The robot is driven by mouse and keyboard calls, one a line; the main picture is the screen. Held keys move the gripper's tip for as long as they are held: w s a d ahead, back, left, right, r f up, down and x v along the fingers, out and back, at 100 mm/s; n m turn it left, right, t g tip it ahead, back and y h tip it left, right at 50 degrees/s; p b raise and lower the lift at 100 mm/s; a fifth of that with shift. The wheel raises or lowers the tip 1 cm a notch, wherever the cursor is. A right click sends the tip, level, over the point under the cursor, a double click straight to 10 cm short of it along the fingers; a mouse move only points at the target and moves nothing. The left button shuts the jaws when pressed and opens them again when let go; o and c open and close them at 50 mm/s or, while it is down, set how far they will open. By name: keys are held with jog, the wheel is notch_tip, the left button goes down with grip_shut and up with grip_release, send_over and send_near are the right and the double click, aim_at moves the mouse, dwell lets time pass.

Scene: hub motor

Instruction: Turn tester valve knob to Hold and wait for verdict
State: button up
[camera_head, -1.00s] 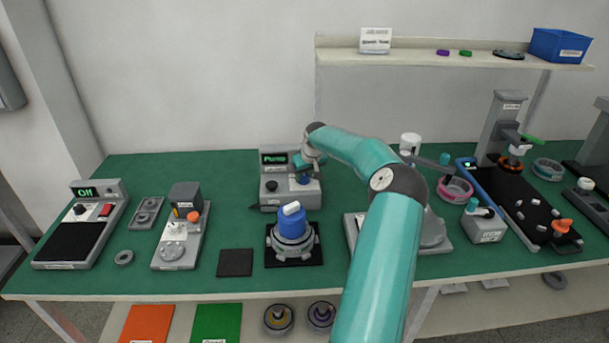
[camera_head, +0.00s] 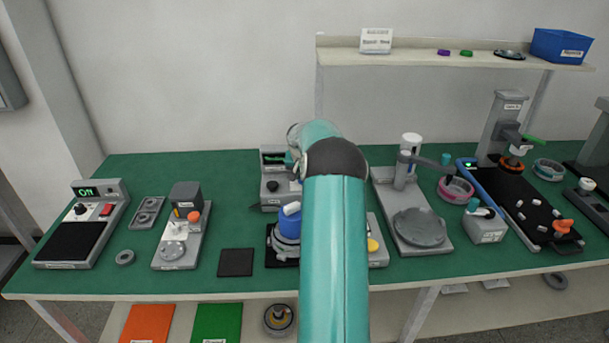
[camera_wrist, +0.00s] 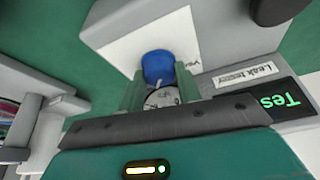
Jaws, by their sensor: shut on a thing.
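The leak tester (camera_head: 270,200) stands at the back of the green bench, partly behind my arm in the head view. Its label and lit green display (camera_wrist: 282,100), reading "Tes" with the rest cut off, show upside down in the wrist view. My gripper (camera_wrist: 159,84) is shut on the blue valve knob (camera_wrist: 158,65), one finger on each side. The knob's pointer and the Hold mark cannot be made out. In the head view my arm hides the gripper and this knob. A black knob (camera_head: 271,186) is on the tester's left part.
The blue-capped hub motor (camera_head: 287,226) stands on a black pad in front of the tester, partly behind my arm. A grey stand with a round plate (camera_head: 420,228) is to the right. A black square mat (camera_head: 236,262) lies to the left.

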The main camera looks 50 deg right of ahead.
jog(key=shift+m+g, duration=0.5)
jog(key=shift+m, duration=0.8)
jog(key=o, duration=1)
jog(key=shift+w, duration=0.1)
jog(key=shift+c, duration=0.2)
jog(key=shift+a+r, duration=0.1)
jog(key=v, duration=1.3)
jog(key=shift+a, duration=0.3)
jog(key=shift+w+r, duration=0.1)
jog(key=shift+r, duration=0.05)
